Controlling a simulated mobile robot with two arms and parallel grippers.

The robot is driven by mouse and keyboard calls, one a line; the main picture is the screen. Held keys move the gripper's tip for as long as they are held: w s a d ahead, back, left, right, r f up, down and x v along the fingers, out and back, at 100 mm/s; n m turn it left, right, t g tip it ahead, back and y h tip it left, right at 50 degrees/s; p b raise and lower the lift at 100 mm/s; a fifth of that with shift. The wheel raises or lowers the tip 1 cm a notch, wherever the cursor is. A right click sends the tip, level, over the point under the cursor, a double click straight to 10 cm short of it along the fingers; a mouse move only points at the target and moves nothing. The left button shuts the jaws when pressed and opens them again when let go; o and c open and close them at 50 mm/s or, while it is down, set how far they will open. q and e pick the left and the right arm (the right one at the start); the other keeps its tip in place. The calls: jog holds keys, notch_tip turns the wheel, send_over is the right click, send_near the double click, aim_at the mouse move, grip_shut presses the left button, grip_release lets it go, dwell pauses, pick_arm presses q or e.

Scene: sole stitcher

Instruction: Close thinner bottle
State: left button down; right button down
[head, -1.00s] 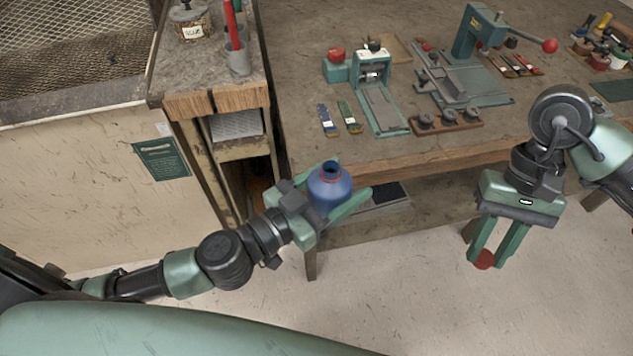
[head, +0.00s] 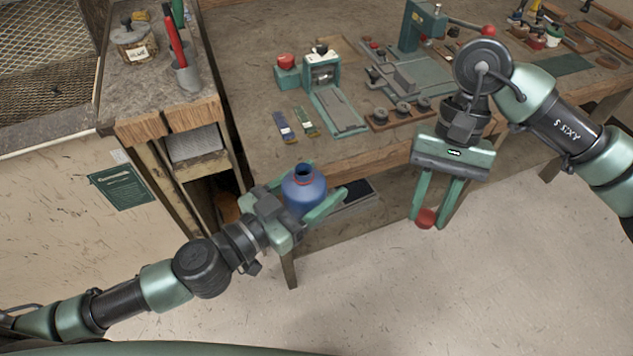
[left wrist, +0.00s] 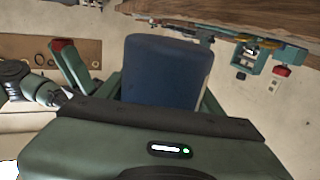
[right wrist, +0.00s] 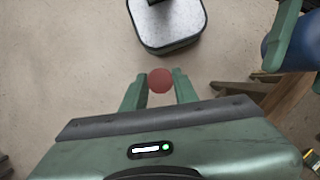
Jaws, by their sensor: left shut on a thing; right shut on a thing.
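The blue thinner bottle (head: 304,192) is upright with an open, red-rimmed mouth on top. My left gripper (head: 325,190) is shut around its body and holds it off the floor, in front of the bench edge. The bottle's blue side also fills the middle of the left wrist view (left wrist: 166,72). My right gripper (head: 430,215) is shut on a small red cap (head: 426,219), held at its fingertips to the right of the bottle and apart from it. The cap shows between the fingers in the right wrist view (right wrist: 160,81).
The workbench (head: 262,150) carries a green press (head: 420,25), clamps and brushes behind both grippers. A side cabinet with a jar (head: 133,42) and a tool cup (head: 187,76) stands at the left. The floor in front is clear.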

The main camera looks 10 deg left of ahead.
jog(key=w+a+r+m+y, duration=0.1)
jog(key=w+a+r+m, duration=0.25)
jog(key=a+r, duration=0.4)
notch_tip(320, 180, up, 7)
jog(key=m+t+y, duration=0.2)
jog(key=m, duration=0.3)
send_over(297, 178)
jog(key=w+d, duration=0.1)
jog(key=shift+w+f, duration=0.1)
jog(key=shift+w, duration=0.1)
jog(key=shift+f, duration=0.1)
jog(key=shift+d+f, duration=0.1)
jog(key=shift+f, duration=1.85)
jog(key=shift+f, duration=0.8)
jog(key=shift+f, duration=0.6)
